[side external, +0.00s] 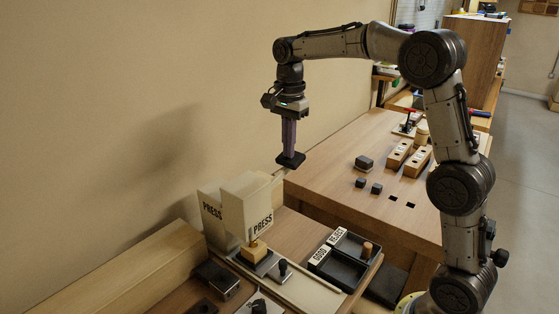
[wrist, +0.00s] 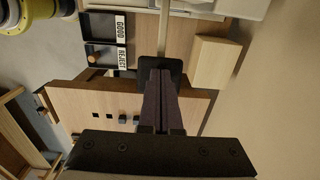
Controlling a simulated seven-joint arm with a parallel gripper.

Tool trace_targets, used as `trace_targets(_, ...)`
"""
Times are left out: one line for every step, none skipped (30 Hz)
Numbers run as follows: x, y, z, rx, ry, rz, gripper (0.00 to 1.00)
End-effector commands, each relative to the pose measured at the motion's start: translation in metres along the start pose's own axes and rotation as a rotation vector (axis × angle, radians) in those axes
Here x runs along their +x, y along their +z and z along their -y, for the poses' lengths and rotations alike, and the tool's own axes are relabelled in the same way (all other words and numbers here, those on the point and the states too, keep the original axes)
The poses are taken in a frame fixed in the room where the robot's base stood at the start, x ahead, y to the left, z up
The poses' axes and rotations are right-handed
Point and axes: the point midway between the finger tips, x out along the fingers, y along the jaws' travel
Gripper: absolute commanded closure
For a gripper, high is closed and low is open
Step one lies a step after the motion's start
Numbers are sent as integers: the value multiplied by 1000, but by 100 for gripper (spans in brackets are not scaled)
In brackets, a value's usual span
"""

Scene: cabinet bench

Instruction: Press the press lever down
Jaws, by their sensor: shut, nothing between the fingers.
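The cream press (side external: 238,210) with PRESS labels stands on the bench by the wall; a small wooden block (side external: 254,251) sits under its front part. The lever is a pale rod (wrist: 163,32) coming from the press and ending in a flat black pad (side external: 291,160), which also shows in the wrist view (wrist: 174,75). The lever is raised, with its pad well above the bench. My gripper (side external: 289,150) is shut and empty, pointing down, with its fingertips at the pad's top. I cannot tell if they touch it. The fingers hide part of the pad in the wrist view.
Black trays marked GOOD and REJECT (side external: 340,262) lie right of the press, one holding a wooden peg (side external: 367,249). A wooden table (side external: 330,192) behind carries dark blocks and drilled wooden blocks (side external: 400,154). The wall is close on the left.

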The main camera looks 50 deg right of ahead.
Motion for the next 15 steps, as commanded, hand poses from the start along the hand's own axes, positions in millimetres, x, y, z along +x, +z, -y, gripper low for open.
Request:
trace_targets(1, -1, 0, 0, 1, 0, 100)
trace_targets(1, -1, 0, 0, 0, 0, 100)
trace_targets(1, -1, 0, 0, 0, 0, 100)
trace_targets(0, -1, 0, 0, 0, -1, 100)
trace_targets(0, -1, 0, 0, 0, -1, 100)
trace_targets(0, -1, 0, 0, 0, -1, 100)
trace_targets(0, -1, 0, 0, 0, -1, 100)
trace_targets(0, -1, 0, 0, 0, -1, 100)
trace_targets(0, -1, 0, 0, 0, -1, 100)
trace_targets(0, -1, 0, 0, 0, -1, 100)
trace_targets(0, -1, 0, 0, 0, -1, 100)
trace_targets(1, -1, 0, 0, 1, -1, 100)
trace_targets(1, -1, 0, 1, 1, -1, 100)
trace_targets(2, -1, 0, 1, 1, -1, 100)
trace_targets(4, -2, 0, 1, 2, -1, 100)
